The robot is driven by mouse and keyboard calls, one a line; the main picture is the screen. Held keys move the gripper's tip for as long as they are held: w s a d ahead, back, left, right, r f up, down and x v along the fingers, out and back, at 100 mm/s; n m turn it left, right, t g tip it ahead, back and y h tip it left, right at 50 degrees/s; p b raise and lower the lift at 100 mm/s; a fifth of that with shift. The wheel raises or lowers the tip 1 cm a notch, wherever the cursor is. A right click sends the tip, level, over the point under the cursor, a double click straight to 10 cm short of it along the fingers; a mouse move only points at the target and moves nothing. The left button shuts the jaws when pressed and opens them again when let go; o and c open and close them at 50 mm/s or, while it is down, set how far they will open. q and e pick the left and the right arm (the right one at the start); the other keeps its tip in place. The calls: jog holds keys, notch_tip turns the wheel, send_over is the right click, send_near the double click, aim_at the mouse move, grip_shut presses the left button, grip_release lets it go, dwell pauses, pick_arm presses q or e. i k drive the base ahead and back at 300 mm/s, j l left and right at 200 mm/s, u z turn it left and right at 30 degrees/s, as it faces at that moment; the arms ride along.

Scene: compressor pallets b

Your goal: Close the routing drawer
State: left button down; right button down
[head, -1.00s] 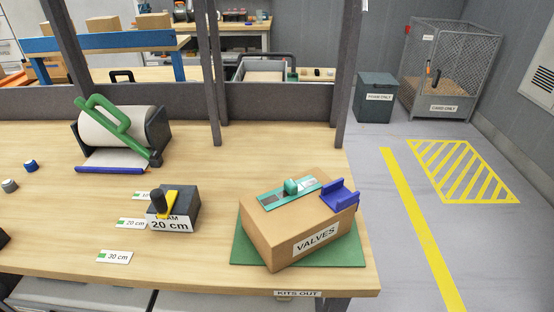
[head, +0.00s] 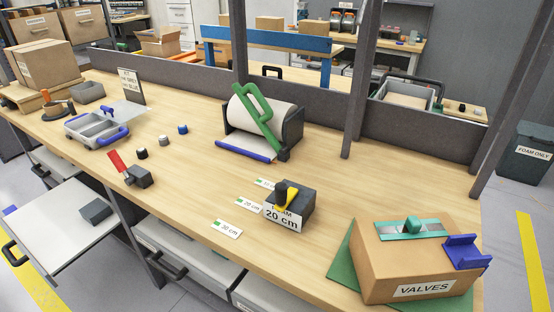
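A drawer with a white inside (head: 55,235) is pulled out from under the bench at the lower left of the head view. A black handle (head: 14,256) is on its front, and a dark grey block (head: 95,210) lies in it. No readable label shows which drawer is the routing drawer. Other grey drawer fronts (head: 195,262) under the bench show to its right, one with a black handle (head: 162,257). Neither of my grippers is in view.
The wooden bench (head: 190,190) holds a paper roll holder (head: 270,115), a dark 20 cm block (head: 290,205), a VALVES carton (head: 405,260), a grey tray (head: 95,130) and a red-handled tool (head: 117,160). Cartons (head: 45,62) stand at the far left.

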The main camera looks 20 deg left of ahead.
aim_at(58, 226)
jog(key=k+j, duration=0.2)
jog(key=k, duration=0.15)
jog(key=k+j, duration=0.15)
jog(key=k, duration=0.15)
jog(key=k+u, duration=0.1)
jog(key=u, duration=1.95)
jog(key=i+z, duration=0.1)
jog(key=z, duration=0.25)
jog(key=i+j+z, duration=0.1)
jog(key=z, duration=0.25)
jog(key=i+j+z, duration=0.1)
jog(key=z, duration=0.25)
